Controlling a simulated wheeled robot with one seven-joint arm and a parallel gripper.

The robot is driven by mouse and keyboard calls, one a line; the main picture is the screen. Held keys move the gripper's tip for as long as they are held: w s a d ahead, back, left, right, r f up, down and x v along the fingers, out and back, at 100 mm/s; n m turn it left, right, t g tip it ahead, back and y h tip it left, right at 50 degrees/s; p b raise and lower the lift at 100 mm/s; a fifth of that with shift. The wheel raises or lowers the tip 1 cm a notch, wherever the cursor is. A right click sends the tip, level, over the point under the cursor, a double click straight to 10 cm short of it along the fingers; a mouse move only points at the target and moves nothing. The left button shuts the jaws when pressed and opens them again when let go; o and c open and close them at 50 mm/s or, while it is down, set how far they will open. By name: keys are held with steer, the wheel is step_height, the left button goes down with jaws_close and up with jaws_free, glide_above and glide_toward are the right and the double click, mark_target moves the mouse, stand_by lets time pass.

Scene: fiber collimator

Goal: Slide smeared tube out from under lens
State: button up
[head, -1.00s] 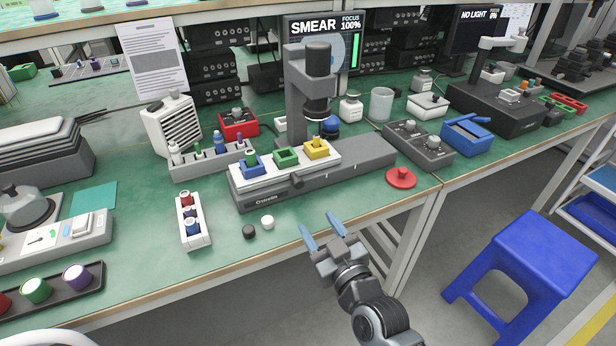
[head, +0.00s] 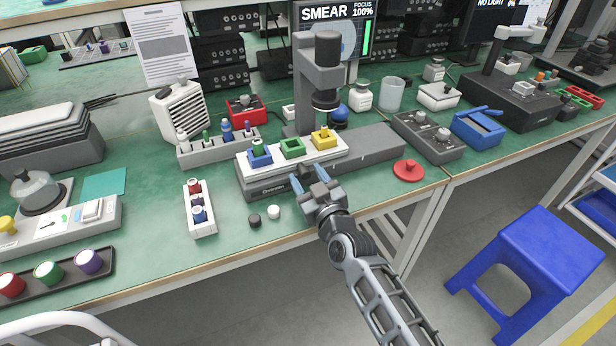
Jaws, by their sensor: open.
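The lens (head: 325,100) hangs from a grey stand over a white sliding carriage (head: 275,162) on a dark base. The carriage bears a blue holder (head: 260,158) with a green-topped piece in it, a green holder (head: 292,148), and a yellow holder (head: 323,139). The yellow holder is nearest the lens; a tube inside it is too small to make out. The screen (head: 333,30) reads SMEAR, FOCUS 100%. My gripper (head: 309,178) is open and empty, its blue fingertips at the front of the base, near the carriage's front knob, which it partly hides. I cannot tell whether they touch.
A black cap (head: 254,220) and a white cap (head: 274,212) lie left of my gripper, by a white rack (head: 199,212) of tubes. The bench front edge is close.

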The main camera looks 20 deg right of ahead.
jaws_close()
stand_by(0.5)
